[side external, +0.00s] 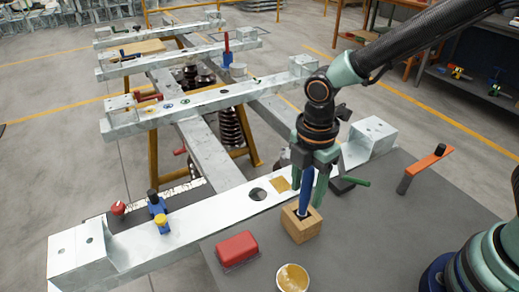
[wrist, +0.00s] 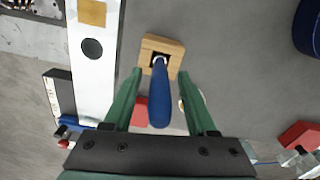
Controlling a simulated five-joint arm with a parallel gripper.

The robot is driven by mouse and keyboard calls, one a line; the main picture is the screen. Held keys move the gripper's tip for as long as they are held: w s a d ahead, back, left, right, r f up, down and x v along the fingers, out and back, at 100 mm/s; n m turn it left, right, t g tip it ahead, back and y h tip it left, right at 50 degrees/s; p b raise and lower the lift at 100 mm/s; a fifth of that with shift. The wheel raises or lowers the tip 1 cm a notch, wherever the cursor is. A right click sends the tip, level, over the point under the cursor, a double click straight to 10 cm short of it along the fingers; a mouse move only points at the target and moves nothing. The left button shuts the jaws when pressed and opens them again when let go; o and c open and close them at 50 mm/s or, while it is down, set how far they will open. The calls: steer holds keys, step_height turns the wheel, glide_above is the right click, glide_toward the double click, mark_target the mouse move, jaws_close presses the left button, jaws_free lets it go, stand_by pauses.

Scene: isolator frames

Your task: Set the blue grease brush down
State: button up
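The blue grease brush (side external: 306,192) stands upright with its lower end in the hole of a wooden block (side external: 301,228) on the dark grey table. In the wrist view, the blue handle (wrist: 160,97) points toward the camera and its metal neck enters the block (wrist: 174,48). My gripper (side external: 308,194) is above the block with one green finger on each side of the handle. The wrist view shows gaps between the fingers (wrist: 160,73) and the handle, so the gripper is open around it. The brush's lower tip is hidden inside the block.
A red box (side external: 237,248) and a round tin of yellowish-brown stuff (side external: 292,278) stand near the block. A green-handled tool (side external: 350,183) and an orange-handled one (side external: 425,167) lie further right. A metal frame beam (side external: 190,238) runs along the table's left side.

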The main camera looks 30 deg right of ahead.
step_height(320, 180, up, 12)
steer(key=shift+f, duration=0.1)
steer(key=shift+d+r, duration=0.15)
steer(key=shift+r, duration=0.15)
steer(key=s+d+r+m+t, duration=0.1)
steer(key=d+m+t, duration=0.1)
steer(key=d+m, duration=0.6)
steer(key=s+d+r+m+t, duration=0.1)
steer(key=d+m+t, duration=0.2)
steer(key=d+m, duration=0.5)
steer(key=shift+s+d+m+t, duration=0.25)
steer(key=shift+m+t, duration=0.05)
steer(key=shift+m, duration=1.6)
steer(key=shift+r, duration=0.1)
